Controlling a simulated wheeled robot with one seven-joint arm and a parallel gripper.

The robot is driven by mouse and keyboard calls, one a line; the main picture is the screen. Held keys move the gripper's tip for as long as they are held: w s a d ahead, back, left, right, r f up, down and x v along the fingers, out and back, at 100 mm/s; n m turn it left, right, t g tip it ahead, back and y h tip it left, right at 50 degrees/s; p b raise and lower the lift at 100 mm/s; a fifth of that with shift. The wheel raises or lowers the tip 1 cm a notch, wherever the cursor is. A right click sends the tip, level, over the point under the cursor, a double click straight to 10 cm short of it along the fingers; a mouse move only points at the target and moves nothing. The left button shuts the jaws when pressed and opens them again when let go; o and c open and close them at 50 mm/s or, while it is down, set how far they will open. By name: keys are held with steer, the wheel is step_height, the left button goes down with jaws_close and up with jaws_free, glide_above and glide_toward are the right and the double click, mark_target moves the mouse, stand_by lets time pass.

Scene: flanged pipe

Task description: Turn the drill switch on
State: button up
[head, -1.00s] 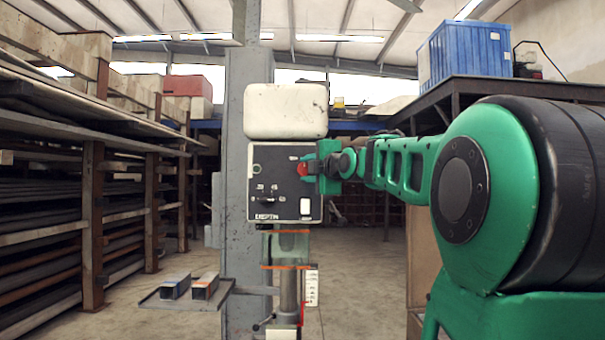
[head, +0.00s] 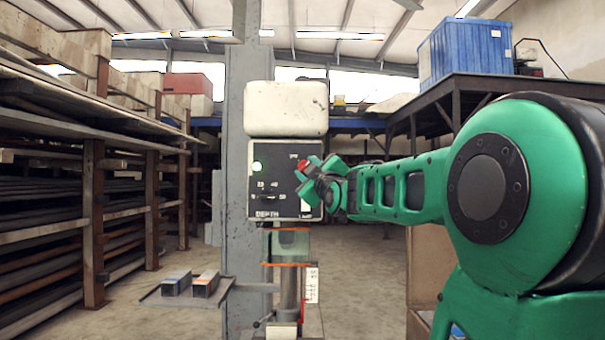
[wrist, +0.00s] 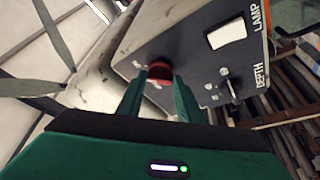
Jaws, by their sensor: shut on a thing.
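The drill press has a dark control panel (head: 268,200) below a white top cover (head: 286,110). The red switch knob (head: 303,165) is at the panel's upper right, partly hidden by my gripper (head: 309,173). In the wrist view the red knob (wrist: 159,70) sits between the two green fingertips of my gripper (wrist: 160,78), which is shut on it. My gripper is tilted around the knob in the head view.
A white lamp switch (wrist: 227,33) and a depth dial (wrist: 226,84) are close by on the panel. The drill table (head: 240,287) carries small blocks. Racks (head: 93,220) stand left, and a dark bench with a blue crate (head: 467,52) right. Open floor lies between.

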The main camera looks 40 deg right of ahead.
steer(key=shift+w+f+m, duration=0.1)
steer(key=shift+f+m, duration=0.3)
steer(key=shift+f, duration=0.05)
steer(key=o, duration=1.1)
steer(key=shift+r, duration=0.2)
steer(key=shift+s+a, duration=0.25)
steer(key=shift+s, duration=0.25)
steer(key=v, duration=0.9)
steer(key=shift+s+a+f, duration=0.2)
steer(key=shift+s+f, duration=0.05)
steer(key=shift+f, duration=0.05)
